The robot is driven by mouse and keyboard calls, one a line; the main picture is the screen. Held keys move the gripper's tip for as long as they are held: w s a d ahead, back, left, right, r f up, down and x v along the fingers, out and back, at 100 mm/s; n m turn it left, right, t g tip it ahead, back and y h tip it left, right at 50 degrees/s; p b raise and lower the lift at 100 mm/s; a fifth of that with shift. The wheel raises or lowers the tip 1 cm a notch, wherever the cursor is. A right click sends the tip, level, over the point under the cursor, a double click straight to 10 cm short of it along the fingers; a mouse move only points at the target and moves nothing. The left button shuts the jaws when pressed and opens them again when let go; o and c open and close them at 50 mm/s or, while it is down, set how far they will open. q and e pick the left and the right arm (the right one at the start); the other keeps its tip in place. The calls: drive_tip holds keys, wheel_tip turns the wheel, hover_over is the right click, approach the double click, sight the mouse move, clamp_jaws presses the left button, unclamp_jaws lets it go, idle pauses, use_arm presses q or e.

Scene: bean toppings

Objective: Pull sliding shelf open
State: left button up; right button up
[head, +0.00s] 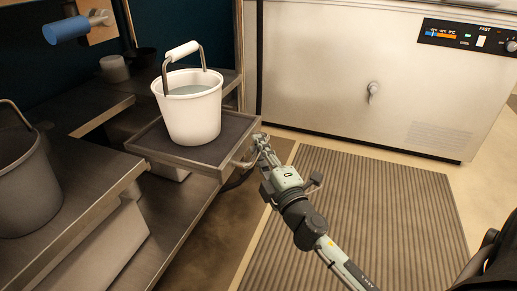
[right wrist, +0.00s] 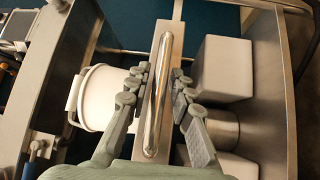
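The sliding shelf (head: 233,122) is a dark tray with a metal rim that juts out of the rack in the head view. A white bucket (head: 192,112) with a raised handle stands upright on it. My right gripper (head: 262,145) is at the metal pull handle (head: 243,160) on the shelf's front edge. In the right wrist view, the fingers of the gripper (right wrist: 159,75) lie on either side of the handle bar (right wrist: 157,95). Small gaps show, so it looks open around the bar. My left gripper is not in view.
A grey bucket (head: 22,180) stands on the lower-left metal counter (head: 105,182). Small dark pots (head: 114,68) sit at the back of the rack. A white chest freezer (head: 340,70) stands behind. A ribbed mat (head: 375,215) covers clear floor to the right.

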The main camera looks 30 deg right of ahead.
drive_tip(key=shift+o, duration=0.7)
drive_tip(key=s+f, duration=0.1)
drive_tip(key=s, duration=0.6)
drive_tip(key=shift+s+a, duration=0.25)
drive_tip(key=shift+a, duration=0.2)
